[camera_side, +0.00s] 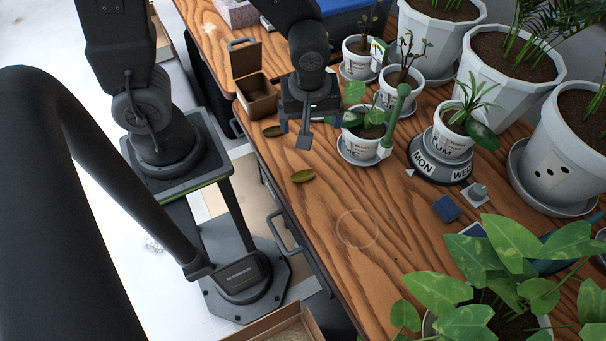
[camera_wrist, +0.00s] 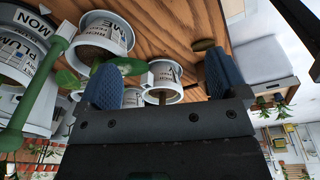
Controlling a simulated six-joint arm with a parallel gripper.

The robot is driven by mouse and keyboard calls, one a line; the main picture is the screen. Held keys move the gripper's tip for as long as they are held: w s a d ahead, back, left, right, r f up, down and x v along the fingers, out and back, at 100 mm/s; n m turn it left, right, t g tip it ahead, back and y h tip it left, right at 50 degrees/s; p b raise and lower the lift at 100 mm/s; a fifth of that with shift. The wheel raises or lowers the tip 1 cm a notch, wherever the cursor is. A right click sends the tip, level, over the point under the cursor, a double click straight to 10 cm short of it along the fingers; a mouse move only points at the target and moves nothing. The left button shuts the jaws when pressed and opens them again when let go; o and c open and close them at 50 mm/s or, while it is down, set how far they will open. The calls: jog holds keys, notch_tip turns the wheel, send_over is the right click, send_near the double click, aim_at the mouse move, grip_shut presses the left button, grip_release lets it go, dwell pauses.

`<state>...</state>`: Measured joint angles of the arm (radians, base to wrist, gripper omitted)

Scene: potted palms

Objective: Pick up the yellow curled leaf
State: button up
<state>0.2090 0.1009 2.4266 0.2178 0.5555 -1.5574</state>
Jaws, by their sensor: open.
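A yellow-green curled leaf (camera_side: 303,176) lies on the wooden table near its left edge in the side view. A browner leaf (camera_side: 272,131) lies farther back, near a small brown box. My gripper (camera_side: 306,132) points down above the table, beyond the yellow leaf and beside the browner one. Its jaws are open with nothing between them. In the wrist view the gripper (camera_wrist: 163,78) shows two blue fingers spread apart. One olive-brown leaf (camera_wrist: 204,45) shows by the right finger; I cannot tell which leaf it is.
A small potted plant (camera_side: 362,140) stands close to the right of my gripper, with more pots behind. The open brown box (camera_side: 257,98) is at the back left. A blue block (camera_side: 446,208) lies to the right. The table's front middle is clear.

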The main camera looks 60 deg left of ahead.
notch_tip(320, 180, down, 4)
jog(key=n, duration=0.2)
send_over(303, 174)
jog(key=shift+g, duration=0.4)
jog(key=f, duration=0.8)
jog(key=shift+w+d+f, duration=0.2)
jog(key=shift+w+d, duration=0.05)
jog(key=shift+w, duration=0.1)
jog(key=shift+s+f, duration=0.25)
jog(key=shift+f, duration=0.65)
jog(key=shift+s+f, duration=0.2)
jog(key=shift+f, duration=0.65)
jog(key=shift+a+f, duration=0.1)
jog(key=shift+f, duration=0.8)
jog(key=c, duration=1)
